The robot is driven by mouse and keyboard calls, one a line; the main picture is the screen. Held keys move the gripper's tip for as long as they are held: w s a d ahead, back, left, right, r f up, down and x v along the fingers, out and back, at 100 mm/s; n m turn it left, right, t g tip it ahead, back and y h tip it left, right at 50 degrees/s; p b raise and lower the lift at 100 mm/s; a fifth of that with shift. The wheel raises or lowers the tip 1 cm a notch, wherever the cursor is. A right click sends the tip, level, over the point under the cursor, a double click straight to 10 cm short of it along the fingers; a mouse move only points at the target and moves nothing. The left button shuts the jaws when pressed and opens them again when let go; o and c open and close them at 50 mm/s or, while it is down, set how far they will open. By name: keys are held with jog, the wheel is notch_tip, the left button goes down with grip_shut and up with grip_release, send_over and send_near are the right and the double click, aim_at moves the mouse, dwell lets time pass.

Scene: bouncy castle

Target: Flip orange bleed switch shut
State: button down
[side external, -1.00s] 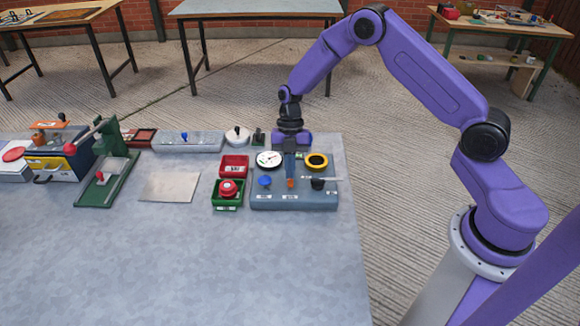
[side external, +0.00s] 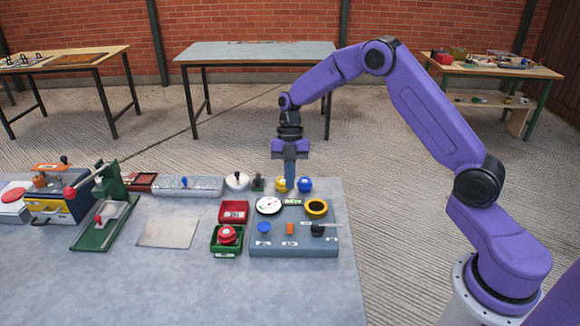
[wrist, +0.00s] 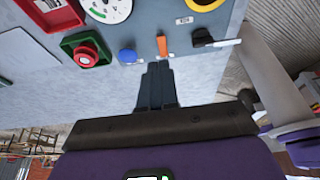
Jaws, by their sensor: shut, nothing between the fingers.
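The orange switch (side external: 290,229) sits at the front middle of a blue-grey panel (side external: 275,250), between a blue knob (side external: 264,227) and a black lever (side external: 318,230). In the wrist view the orange switch (wrist: 162,45) shows as a short tab just beyond the fingertips; I cannot tell its exact tilt. My gripper (side external: 290,188) is shut and empty, pointing down and raised above the panel, apart from the switch. In the wrist view my closed fingers (wrist: 157,66) point toward the panel's front edge.
A dial gauge (side external: 268,205) and a yellow ring (side external: 316,207) are on the panel's rear half. A red button in a green box (side external: 227,235) and a red tray (side external: 234,211) stand to its left. The table front (side external: 180,290) is clear.

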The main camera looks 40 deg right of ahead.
jog(key=shift+w+d+r, duration=0.45)
jog(key=shift+r, duration=0.15)
jog(key=shift+w+d+r, duration=0.4)
jog(key=shift+r, duration=0.15)
jog(key=s+a+r+m+h, duration=0.1)
jog(key=s+a+r+m, duration=0.3)
jog(key=s, duration=0.4)
jog(key=s+a+r+m+h, duration=0.15)
jog(key=s+a+r, duration=0.3)
jog(key=s, duration=0.45)
jog(key=s+d+m+t, duration=0.2)
jog(key=s+m, duration=0.7)
jog(key=s, duration=1.1)
jog(key=shift+d+t, duration=0.4)
jog(key=shift+d, duration=0.55)
jog(key=shift+r, duration=0.1)
